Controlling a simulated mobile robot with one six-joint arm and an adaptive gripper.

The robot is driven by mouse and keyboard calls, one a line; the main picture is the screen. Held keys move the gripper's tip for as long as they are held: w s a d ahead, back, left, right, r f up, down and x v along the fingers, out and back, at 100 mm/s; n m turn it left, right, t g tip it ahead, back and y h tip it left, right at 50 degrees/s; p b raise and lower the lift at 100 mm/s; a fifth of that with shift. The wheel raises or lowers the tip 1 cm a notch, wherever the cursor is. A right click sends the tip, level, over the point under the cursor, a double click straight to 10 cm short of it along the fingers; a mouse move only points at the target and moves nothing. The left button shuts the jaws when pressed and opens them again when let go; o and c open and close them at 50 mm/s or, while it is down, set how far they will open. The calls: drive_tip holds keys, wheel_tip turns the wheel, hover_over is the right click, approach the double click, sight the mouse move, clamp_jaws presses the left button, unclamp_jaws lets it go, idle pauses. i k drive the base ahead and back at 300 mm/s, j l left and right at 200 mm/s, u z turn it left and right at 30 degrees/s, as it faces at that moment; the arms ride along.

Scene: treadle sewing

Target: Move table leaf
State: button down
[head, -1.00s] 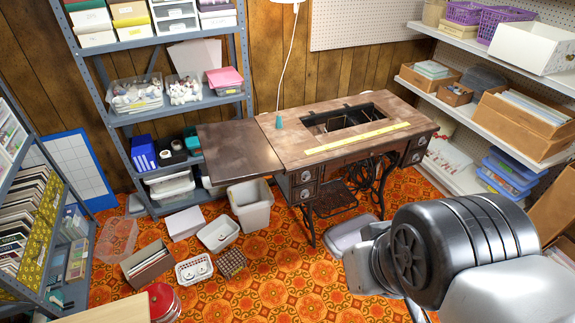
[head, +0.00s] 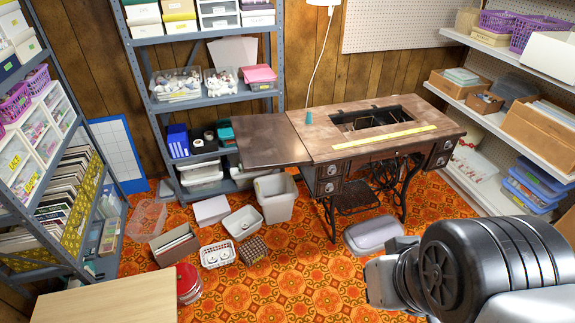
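The table leaf (head: 268,140) is a dark brown board at the left end of the sewing table (head: 325,146). It lies out flat, about level with the tabletop, and its left part overhangs the floor. The table has a rectangular opening (head: 385,115) in its top, a yellow ruler (head: 385,136) along its front and a small teal object (head: 308,117) at the back. Black iron legs and a treadle (head: 355,198) stand below. My arm shows at the lower right, apart from the table. My gripper is outside the view.
A white bin (head: 276,198) stands on the floor below the leaf. A white tub (head: 242,222), a basket (head: 217,254) and a grey lidded box (head: 372,235) lie on the patterned floor. Shelving (head: 150,110) stands behind and left of the leaf. Open floor lies in front.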

sight(268, 141)
drive_tip(key=i+l, duration=0.35)
drive_tip(key=i, duration=0.2)
drive_tip(key=i+l, duration=0.3)
drive_tip(key=i, duration=0.25)
